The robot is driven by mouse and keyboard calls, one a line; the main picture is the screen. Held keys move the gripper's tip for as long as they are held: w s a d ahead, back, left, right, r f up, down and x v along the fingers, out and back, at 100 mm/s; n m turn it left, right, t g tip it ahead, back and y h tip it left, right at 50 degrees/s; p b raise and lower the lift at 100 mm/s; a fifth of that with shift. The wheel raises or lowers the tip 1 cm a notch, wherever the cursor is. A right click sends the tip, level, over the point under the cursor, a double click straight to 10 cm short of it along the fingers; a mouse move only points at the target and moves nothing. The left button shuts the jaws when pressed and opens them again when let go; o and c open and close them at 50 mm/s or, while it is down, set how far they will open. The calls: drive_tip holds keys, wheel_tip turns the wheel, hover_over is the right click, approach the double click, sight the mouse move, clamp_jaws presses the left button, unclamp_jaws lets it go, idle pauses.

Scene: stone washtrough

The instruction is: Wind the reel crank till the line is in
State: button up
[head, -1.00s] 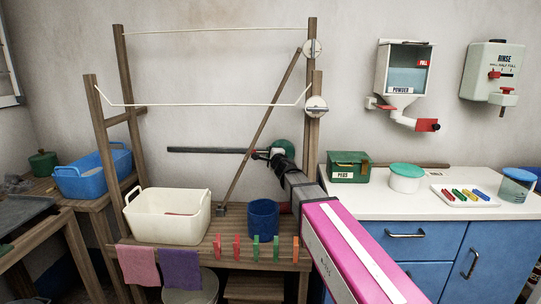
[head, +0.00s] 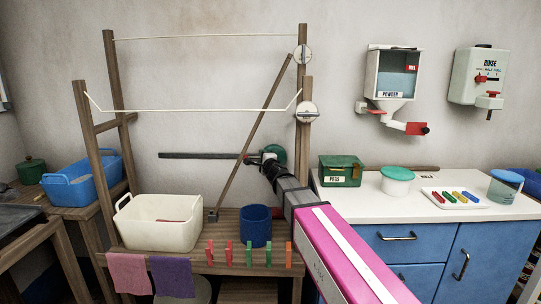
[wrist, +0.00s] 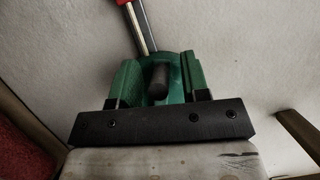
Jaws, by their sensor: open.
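The green reel (head: 273,152) sits by the wall behind the frame, partly hidden by my arm. In the wrist view the reel (wrist: 178,66) is a green round body, and a dark crank knob (wrist: 160,80) points toward the camera. My gripper (wrist: 159,66) is open, with one green finger on each side of the knob. I cannot tell whether either finger touches it. In the head view my gripper (head: 257,160) is small and close to the reel. Pale line (head: 190,110) runs between the wooden posts, past round pulleys (head: 307,112) on the right.
A cream basket (head: 160,235) and a blue tub (head: 255,232) stand on the wooden bench, with several pegs along its front. A diagonal wooden strut (head: 245,150) passes near my gripper. At right is a white counter (head: 360,203) with a green pegs box (head: 340,165).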

drive_tip(key=shift+a+f+n+g+h, duration=0.1)
drive_tip(key=shift+f+n+g+h, duration=0.25)
drive_tip(key=shift+n, duration=0.65)
drive_tip(key=shift+a+f+n+g+h, duration=0.15)
drive_tip(key=shift+f+n+g, duration=0.4)
drive_tip(key=shift+n, duration=0.45)
